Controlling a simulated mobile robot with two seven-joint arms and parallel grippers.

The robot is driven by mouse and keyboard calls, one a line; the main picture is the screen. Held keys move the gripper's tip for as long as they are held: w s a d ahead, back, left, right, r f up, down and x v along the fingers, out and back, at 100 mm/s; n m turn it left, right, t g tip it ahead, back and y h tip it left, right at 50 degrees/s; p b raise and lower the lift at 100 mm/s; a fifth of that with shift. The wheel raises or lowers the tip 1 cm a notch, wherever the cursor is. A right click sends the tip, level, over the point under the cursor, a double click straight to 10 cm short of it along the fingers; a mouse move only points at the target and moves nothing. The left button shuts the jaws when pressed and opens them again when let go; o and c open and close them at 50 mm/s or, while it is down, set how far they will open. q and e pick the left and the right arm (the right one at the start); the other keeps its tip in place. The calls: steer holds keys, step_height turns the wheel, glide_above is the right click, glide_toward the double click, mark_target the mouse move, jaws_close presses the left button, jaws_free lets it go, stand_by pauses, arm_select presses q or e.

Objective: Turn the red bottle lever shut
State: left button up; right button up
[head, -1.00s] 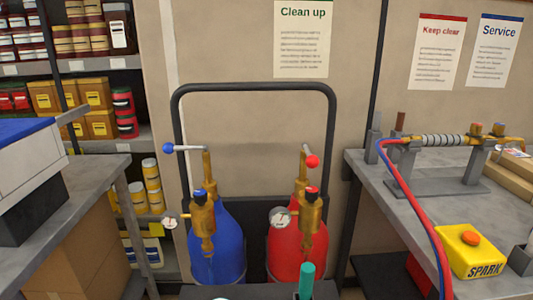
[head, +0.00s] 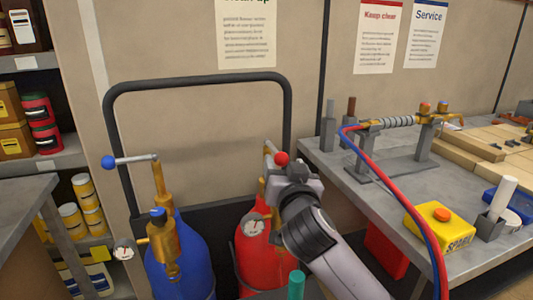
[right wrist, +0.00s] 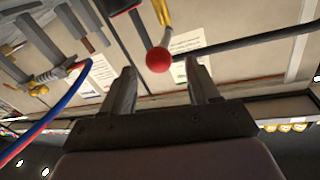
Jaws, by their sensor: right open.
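The red bottle (head: 262,262) stands at the middle of the head view, its brass valve partly hidden behind my right arm. Its lever is a grey bar with a red ball end (head: 282,158), just above my right gripper (head: 290,172). In the right wrist view the red ball (right wrist: 159,60) shows near the gap between the two fingers of my right gripper (right wrist: 160,88). The fingers are apart, with nothing visibly clamped between them. My left gripper is not in view.
A blue bottle (head: 180,265) with a blue-ended lever (head: 130,161) stands to the left. A black cart frame (head: 200,82) rises behind both bottles.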

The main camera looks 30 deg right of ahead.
mark_target(280, 154)
steer(key=shift+p+x, duration=0.45)
steer(key=shift+x, duration=2.65)
jaws_close()
